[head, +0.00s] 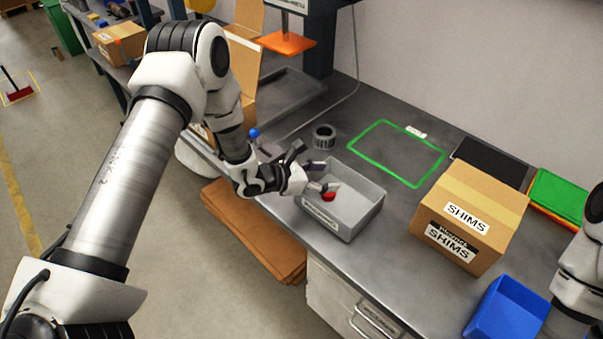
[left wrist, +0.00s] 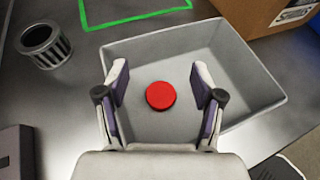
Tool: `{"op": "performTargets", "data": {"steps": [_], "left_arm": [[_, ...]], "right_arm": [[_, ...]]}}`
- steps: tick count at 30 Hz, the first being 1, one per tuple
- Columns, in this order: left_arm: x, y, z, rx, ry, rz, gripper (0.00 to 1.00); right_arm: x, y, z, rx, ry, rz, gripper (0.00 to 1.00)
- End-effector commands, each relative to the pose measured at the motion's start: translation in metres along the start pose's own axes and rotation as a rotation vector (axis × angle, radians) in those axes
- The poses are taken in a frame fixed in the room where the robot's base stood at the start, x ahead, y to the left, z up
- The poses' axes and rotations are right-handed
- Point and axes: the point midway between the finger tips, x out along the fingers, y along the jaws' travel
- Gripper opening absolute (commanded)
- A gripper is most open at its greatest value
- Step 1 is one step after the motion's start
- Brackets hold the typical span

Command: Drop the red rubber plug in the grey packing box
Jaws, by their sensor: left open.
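The red rubber plug (left wrist: 160,96) is a round red disc, seen within the walls of the open grey packing box (left wrist: 241,60). In the head view the plug (head: 328,196) shows partly behind my left fingers, inside the box (head: 362,211). I cannot tell for certain whether it rests on the floor of the box. My left gripper (head: 325,179) is open above the near-left side of the box. In the left wrist view its fingers (left wrist: 159,84) stand on either side of the plug, with clear gaps. My right gripper is out of view.
A ribbed grey cup-like part (head: 324,137) stands behind the box. A green outline (head: 398,151) marks bare bench. A cardboard SHIMS carton (head: 470,215) stands to the right, with a blue bin (head: 506,310) in front. An open carton (head: 243,75) is behind my left arm.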

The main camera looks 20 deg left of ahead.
Motion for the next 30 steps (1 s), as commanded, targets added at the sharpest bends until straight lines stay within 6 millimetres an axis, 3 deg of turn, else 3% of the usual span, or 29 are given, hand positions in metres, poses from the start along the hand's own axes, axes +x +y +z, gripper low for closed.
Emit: {"op": "performTargets", "data": {"steps": [6,12,16,22,26,29,30], "left_arm": [[-0.061,0.002,0.0,-0.008,-0.006,0.006,0.67],[-0.106,0.002,0.002,-0.004,-0.003,0.005,0.67],[-0.118,0.0,0.001,-0.001,-0.002,0.001,0.67],[-0.12,-0.003,-0.001,0.005,0.007,-0.01,0.67],[-0.118,-0.037,-0.025,0.061,0.104,-0.133,0.67],[-0.127,-0.091,-0.071,0.176,0.274,-0.345,0.67],[-0.136,-0.115,-0.095,0.244,0.36,-0.452,0.67]], "right_arm": [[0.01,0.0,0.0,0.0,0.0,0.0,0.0],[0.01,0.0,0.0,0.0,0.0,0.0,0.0],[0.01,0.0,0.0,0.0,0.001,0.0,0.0],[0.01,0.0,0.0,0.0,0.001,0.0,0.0],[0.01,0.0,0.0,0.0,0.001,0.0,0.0],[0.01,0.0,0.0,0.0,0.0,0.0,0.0],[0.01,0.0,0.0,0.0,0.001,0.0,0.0]]}}
